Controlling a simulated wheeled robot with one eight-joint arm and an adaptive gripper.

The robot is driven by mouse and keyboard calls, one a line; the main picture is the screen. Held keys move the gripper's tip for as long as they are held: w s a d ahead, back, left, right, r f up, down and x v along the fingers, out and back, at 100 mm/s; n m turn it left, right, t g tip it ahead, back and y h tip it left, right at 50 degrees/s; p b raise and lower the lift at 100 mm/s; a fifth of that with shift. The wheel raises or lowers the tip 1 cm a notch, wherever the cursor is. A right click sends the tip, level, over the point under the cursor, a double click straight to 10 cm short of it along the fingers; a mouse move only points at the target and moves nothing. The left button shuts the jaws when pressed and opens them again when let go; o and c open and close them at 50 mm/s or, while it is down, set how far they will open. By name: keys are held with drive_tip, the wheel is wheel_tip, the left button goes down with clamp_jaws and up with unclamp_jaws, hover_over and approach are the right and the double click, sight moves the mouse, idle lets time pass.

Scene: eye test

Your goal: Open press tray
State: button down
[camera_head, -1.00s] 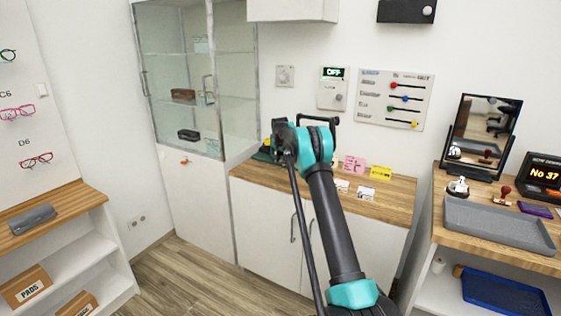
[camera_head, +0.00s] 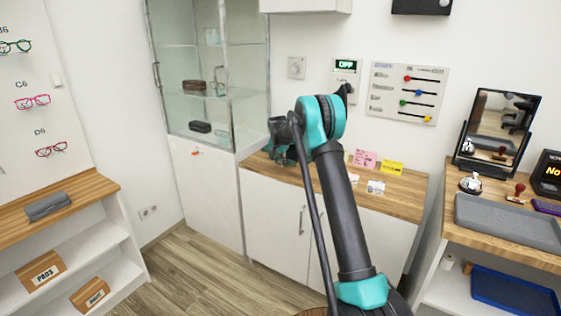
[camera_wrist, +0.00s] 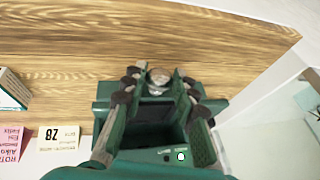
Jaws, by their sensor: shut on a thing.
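The dark green press (camera_wrist: 105,90) stands on the wooden counter in the wrist view, with a dark recess at its middle. A small round metallic knob (camera_wrist: 158,74) shows at the recess's far end. My gripper (camera_wrist: 160,84) has its fingertips on both sides of this knob, closed on it. Whether the knob belongs to the press tray, and how far the tray is out, I cannot tell. In the head view my arm hides most of the press, and the fingertips cannot be made out.
The wooden counter (camera_head: 405,200) carries pink and yellow cards (camera_head: 391,167) to the right of my arm. A glass cabinet (camera_head: 185,80) stands at its left. A grey tray (camera_head: 508,222) lies on the right table. The floor (camera_head: 195,270) at the left is clear.

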drive_tip(key=c, duration=1.2)
unclamp_jaws()
drive_tip(key=shift+o, duration=0.2)
drive_tip(key=v, duration=1.2)
drive_tip(key=s+d+n, duration=0.2)
drive_tip(key=s+d, duration=0.2)
drive_tip(key=s, duration=0.9)
drive_tip(key=s+d+n, duration=0.2)
drive_tip(key=s+d, duration=0.2)
drive_tip(key=s, duration=0.8)
drive_tip(key=s+d+f+n, duration=0.1)
drive_tip(key=s+f, duration=0.3)
drive_tip(key=s, duration=0.6)
drive_tip(key=s+d+f+n, duration=0.1)
drive_tip(key=s+f, duration=0.2)
drive_tip(key=s, duration=0.7)
drive_tip(key=s+d+f+n+g, duration=0.1)
drive_tip(key=s+f, duration=0.3)
drive_tip(key=s, duration=0.6)
drive_tip(key=shift+s+f+n+y, duration=0.3)
drive_tip(key=shift+s+n+y, duration=0.05)
drive_tip(key=shift+n+y, duration=0.05)
